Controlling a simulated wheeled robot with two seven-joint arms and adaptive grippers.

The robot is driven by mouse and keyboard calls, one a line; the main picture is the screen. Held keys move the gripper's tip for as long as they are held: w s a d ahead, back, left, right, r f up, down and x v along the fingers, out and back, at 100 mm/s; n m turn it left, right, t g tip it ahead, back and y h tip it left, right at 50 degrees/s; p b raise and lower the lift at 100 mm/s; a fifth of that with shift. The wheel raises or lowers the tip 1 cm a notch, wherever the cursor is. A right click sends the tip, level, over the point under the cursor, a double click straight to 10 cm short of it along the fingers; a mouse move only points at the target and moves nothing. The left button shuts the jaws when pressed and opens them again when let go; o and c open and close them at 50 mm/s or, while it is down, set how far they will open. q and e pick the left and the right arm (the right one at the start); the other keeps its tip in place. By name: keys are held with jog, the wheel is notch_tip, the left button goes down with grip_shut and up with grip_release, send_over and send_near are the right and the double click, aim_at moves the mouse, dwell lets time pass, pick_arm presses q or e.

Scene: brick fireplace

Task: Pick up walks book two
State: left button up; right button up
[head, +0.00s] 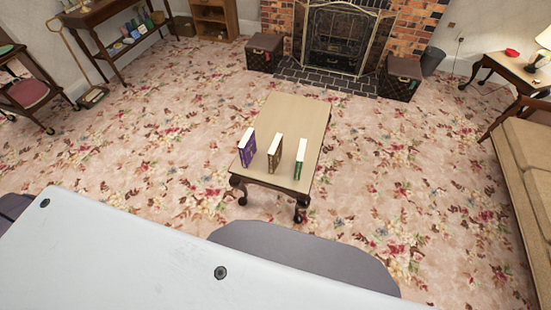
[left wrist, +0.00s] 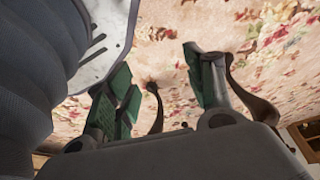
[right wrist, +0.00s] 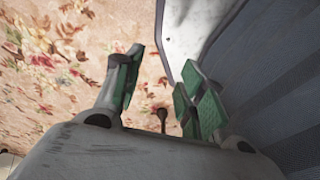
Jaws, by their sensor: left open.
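Three books stand upright on a small wooden table (head: 292,115) in the head view. The left one is a purple book (head: 248,149), the middle one is a brown book (head: 275,153), and the right one is a thinner green book (head: 300,158). Their titles are too small to read, so I cannot tell which is walks book two. My left gripper (left wrist: 160,90) is open and empty, over the carpet in the left wrist view. My right gripper (right wrist: 160,85) also has its fingers apart with nothing between them. Neither gripper shows in the head view, and neither wrist view shows a book.
Floral carpet (head: 190,130) lies free around the table. A fireplace (head: 335,40) stands behind it, with dark boxes (head: 264,52) on both sides.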

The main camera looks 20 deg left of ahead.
pick_arm(q)
jog(key=w+d+r+t+b, duration=0.1)
jog(key=w+d+t+b, duration=0.15)
jog(key=w+b, duration=0.7)
jog(key=w+d+t+b, duration=0.1)
jog(key=w+t+b, duration=0.3)
jog(key=w, duration=1)
pick_arm(e)
jog(key=w+a+f+t+y+b, duration=0.1)
jog(key=w+a, duration=0.2)
jog(key=w, duration=0.3)
jog(key=w+a+f, duration=0.2)
jog(key=w, duration=0.4)
pick_arm(q)
jog(key=w+a+r+n+t+b, duration=0.1)
jog(key=w+r+t+b, duration=0.6)
jog(key=w+r+b, duration=0.8)
jog(key=shift+w+a+r+n+b, duration=0.35)
jog(key=shift+r+b, duration=0.2)
jog(key=shift+b, duration=2.4)
pick_arm(e)
jog(key=w+a+r+t+y, duration=0.2)
jog(key=w+a+r, duration=0.3)
jog(key=w+r, duration=0.1)
jog(key=shift+a+r+t, duration=0.15)
jog(key=shift+r+t, duration=0.15)
jog(key=shift+r, duration=0.2)
